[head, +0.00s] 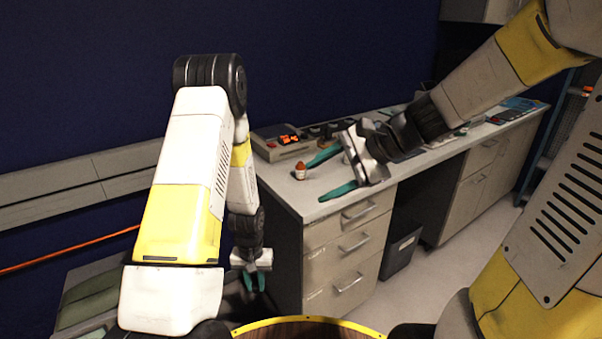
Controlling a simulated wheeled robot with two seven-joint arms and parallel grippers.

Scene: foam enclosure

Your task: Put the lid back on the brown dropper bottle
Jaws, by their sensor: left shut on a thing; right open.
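A small bottle (300,171), white below and orange-brown at the top, stands upright on the counter near its left end. It is too small for me to tell whether a lid is on it. My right gripper (327,174) is open and empty, with its teal fingers spread just to the right of the bottle, above the counter's front edge. My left gripper (254,281) hangs low, fingers down, left of the counter's end and below its top. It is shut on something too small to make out. I cannot pick out a separate lid.
The grey counter (315,209) has drawers below. A grey device with orange lit displays (283,142) stands behind the bottle. More small items lie further right along the counter. A dark bin (402,250) stands in the knee space. A blue wall (330,50) is behind.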

